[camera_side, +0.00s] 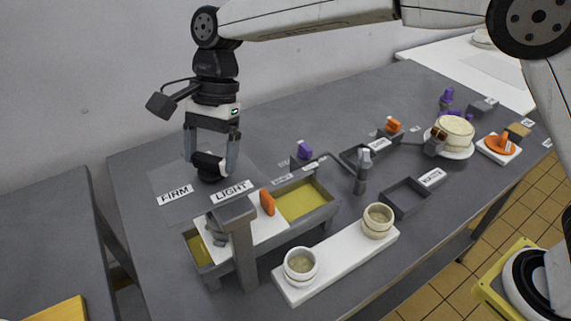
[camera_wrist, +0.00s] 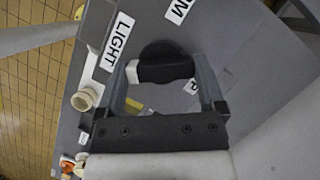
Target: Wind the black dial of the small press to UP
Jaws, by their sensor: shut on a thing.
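The black dial (camera_side: 209,166) sits on the grey table at the left, with a round base and a raised bar. My gripper (camera_side: 211,160) points down over it and is shut on the bar. In the wrist view the bar of the dial (camera_wrist: 165,70) lies between the two fingertips (camera_wrist: 163,73). The bar's white end is at the left, on the side of the LIGHT label (camera_wrist: 119,40). A FIRM label (camera_side: 175,195) lies beside it. A third label (camera_wrist: 194,87) is mostly hidden by a finger; only a "P" shows.
A grey trough (camera_side: 325,212) with a post and an orange lever (camera_side: 267,202) stands in front of the dial. A white board (camera_side: 335,262) with two cups is nearer the front. A purple knob (camera_side: 304,150) and other fittings are to the right. The table behind is clear.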

